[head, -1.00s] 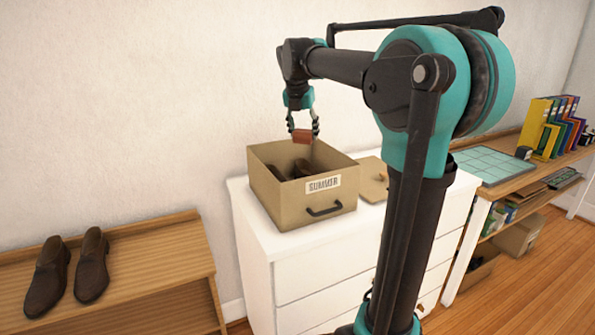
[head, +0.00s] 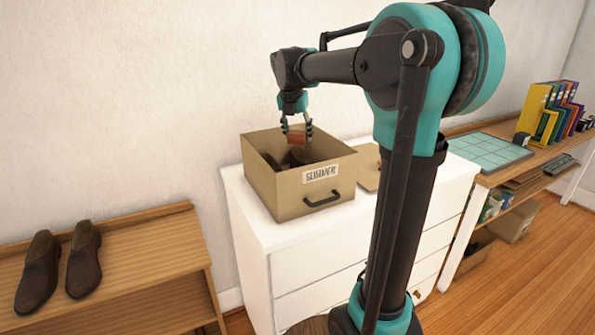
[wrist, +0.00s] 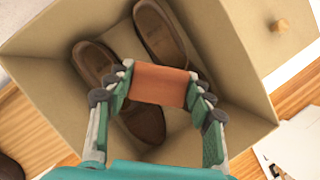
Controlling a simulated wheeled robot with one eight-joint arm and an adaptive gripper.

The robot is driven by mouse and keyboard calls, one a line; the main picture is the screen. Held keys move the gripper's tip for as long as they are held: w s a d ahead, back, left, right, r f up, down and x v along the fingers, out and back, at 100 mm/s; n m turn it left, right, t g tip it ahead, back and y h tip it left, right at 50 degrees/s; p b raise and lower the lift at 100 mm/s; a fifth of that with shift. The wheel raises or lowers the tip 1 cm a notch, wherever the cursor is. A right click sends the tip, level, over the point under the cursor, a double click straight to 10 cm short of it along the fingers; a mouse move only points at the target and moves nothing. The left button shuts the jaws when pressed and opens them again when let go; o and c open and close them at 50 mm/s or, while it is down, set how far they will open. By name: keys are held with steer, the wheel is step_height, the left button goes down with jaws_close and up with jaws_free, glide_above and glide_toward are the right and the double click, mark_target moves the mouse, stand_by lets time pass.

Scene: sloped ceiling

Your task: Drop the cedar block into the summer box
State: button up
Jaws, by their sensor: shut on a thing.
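The cedar block (head: 297,139) is a small reddish-brown block. My gripper (head: 297,129) is shut on it and holds it over the open top of the summer box. The wrist view shows the block (wrist: 160,85) between the fingertips of my gripper (wrist: 160,92). The summer box (head: 290,192) is a tan open box with a SUMMER label and a dark handle, standing on the white dresser. In the wrist view its inside (wrist: 215,75) shows a pair of brown shoes (wrist: 163,32) below the block. Part of the shoes is hidden by the block and fingers.
The white dresser (head: 310,255) carries the box and a tan lid (head: 368,172) beside it. A wooden bench (head: 150,262) with brown shoes (head: 84,260) stands at left. A shelf at right holds a teal gridded mat (head: 490,150) and colourful binders (head: 550,110).

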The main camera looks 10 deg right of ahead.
steer(key=o, duration=1.1)
steer(key=shift+o, duration=0.2)
steer(key=v, duration=1.2)
steer(key=shift+s, duration=0.1)
